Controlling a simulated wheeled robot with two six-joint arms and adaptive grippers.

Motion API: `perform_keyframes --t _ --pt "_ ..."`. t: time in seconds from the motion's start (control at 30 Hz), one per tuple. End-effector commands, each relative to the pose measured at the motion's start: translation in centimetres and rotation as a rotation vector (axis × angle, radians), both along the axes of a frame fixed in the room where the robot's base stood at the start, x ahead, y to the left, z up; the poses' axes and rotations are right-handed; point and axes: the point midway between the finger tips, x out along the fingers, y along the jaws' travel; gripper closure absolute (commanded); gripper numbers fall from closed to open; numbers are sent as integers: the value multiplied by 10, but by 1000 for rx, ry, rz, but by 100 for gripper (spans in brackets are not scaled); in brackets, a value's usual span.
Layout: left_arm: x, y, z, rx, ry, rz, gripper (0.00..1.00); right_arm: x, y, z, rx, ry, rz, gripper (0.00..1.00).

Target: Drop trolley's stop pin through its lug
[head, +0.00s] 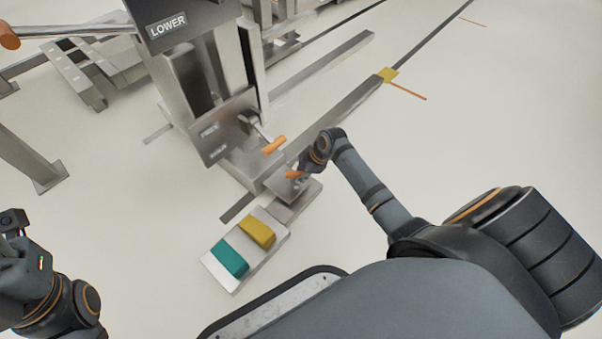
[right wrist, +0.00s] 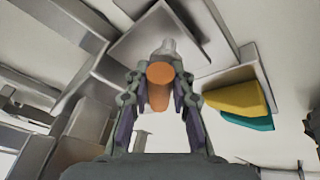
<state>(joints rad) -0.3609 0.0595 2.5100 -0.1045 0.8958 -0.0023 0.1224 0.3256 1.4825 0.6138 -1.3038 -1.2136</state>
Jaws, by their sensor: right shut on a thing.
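The stop pin has an orange grip (right wrist: 159,88) and a grey metal end. My right gripper (right wrist: 160,100) is shut on the orange grip, with a finger on each side. In the head view the orange grip (head: 294,174) shows at my right gripper (head: 300,170), low beside the trolley (head: 234,110). In the right wrist view the metal end lies in front of a steel plate (right wrist: 140,50). I cannot make out the lug or whether the pin is in it. My left gripper (head: 15,255) is cut off at the left edge, its fingers not clear.
An orange-tipped lever (head: 273,145) sticks out from the trolley close to my right gripper. A teal pedal (head: 230,258) and a yellow pedal (head: 257,233) sit on a pale plate. Floor at right is clear.

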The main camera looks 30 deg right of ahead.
Motion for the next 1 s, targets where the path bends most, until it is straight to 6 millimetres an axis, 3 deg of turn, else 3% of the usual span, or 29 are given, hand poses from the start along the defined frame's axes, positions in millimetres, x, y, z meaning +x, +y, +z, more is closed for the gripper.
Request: perform_keyframes --t 0.63,1.0 --pt "0 0 -11 0 0 0 51 0 0 -19 0 -2 1 100" --pt "0 0 -11 0 0 0 51 0 0 -20 0 -2 1 100"
